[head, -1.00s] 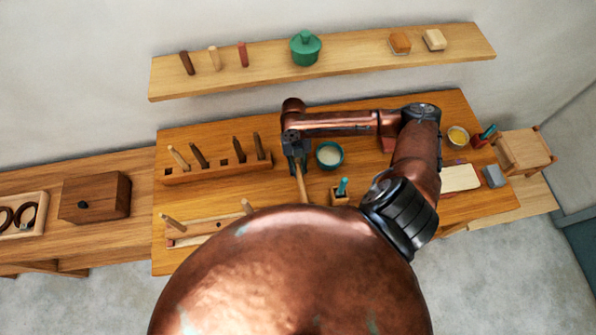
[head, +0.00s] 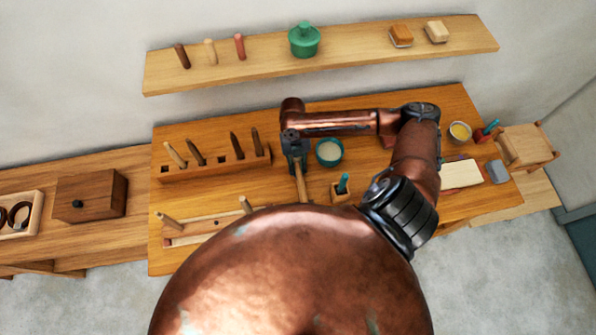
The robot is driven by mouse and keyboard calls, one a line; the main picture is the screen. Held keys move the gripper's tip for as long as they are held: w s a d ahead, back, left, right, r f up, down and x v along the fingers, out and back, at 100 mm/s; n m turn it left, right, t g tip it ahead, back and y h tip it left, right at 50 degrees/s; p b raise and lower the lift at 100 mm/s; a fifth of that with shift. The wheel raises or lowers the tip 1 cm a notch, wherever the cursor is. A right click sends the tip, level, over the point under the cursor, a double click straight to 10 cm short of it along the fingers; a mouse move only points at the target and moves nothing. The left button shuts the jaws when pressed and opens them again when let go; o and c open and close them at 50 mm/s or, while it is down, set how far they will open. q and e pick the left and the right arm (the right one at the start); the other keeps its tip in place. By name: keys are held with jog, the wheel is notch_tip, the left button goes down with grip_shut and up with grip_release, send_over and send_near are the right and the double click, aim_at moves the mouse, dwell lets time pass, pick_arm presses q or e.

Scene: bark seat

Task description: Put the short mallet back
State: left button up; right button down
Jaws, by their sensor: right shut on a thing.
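My right gripper (head: 296,158) is above the middle of the workbench, shut on a light wooden handle that points down toward the front. This appears to be the short mallet (head: 301,186); its head does not show clearly and its lower end is hidden behind my copper body. A wooden rack (head: 196,173) with several upright tool handles stands to the left of the gripper. Dark empty openings show in the rack. A lower, paler holder (head: 196,232) in front has two handles standing in it. My left gripper is not in view.
A teal bowl (head: 329,153) stands just right of the gripper. A small wooden block with a teal-handled tool (head: 342,187) is in front of it. A shelf (head: 350,55) runs along the wall behind. Bare bench top lies between rack and gripper.

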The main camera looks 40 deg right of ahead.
aim_at(297, 162)
jog(key=shift+f, duration=0.2)
jog(key=c, duration=1.8)
grip_release()
jog(key=shift+v, duration=3.75)
